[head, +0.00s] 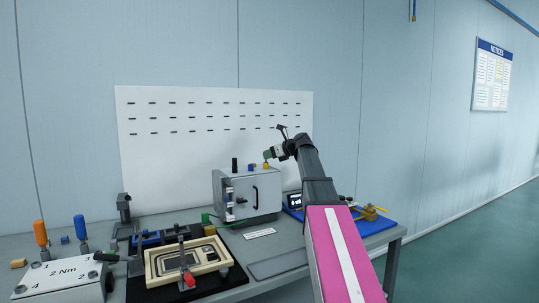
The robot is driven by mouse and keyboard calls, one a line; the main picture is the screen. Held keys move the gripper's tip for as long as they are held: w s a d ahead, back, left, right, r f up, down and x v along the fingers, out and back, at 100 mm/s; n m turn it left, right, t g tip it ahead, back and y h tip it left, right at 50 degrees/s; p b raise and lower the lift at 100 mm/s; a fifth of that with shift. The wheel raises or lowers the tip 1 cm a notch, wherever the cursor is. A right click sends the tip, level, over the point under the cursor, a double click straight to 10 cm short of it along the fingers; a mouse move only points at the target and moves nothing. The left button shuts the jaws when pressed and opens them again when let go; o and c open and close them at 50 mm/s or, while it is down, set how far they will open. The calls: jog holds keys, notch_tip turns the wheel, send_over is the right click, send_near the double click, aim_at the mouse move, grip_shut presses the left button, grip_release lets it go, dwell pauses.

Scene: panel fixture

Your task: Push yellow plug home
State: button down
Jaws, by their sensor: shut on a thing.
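The yellow plug (266,166) shows as a small yellow piece at the top right of the grey box (232,200). My gripper (267,159) reaches in from the right, just above the box top, and is shut on the yellow plug. The fingers are too small to make out clearly. I cannot tell how deep the plug sits or whether a gap is left under it. A small blue piece (251,167) and a taller black piece (235,165) stand on the box top, left of the yellow plug.
A white slotted panel (215,110) stands behind the box. On the bench are a cream frame fixture (158,264) with a red-handled clamp, a 2 Nm block (62,280) with orange and blue screwdrivers, and a blue mat (375,226) on the right. My arm hides part of the bench.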

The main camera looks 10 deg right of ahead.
jog(key=shift+f, duration=0.8)
jog(key=c, duration=0.9)
grip_release()
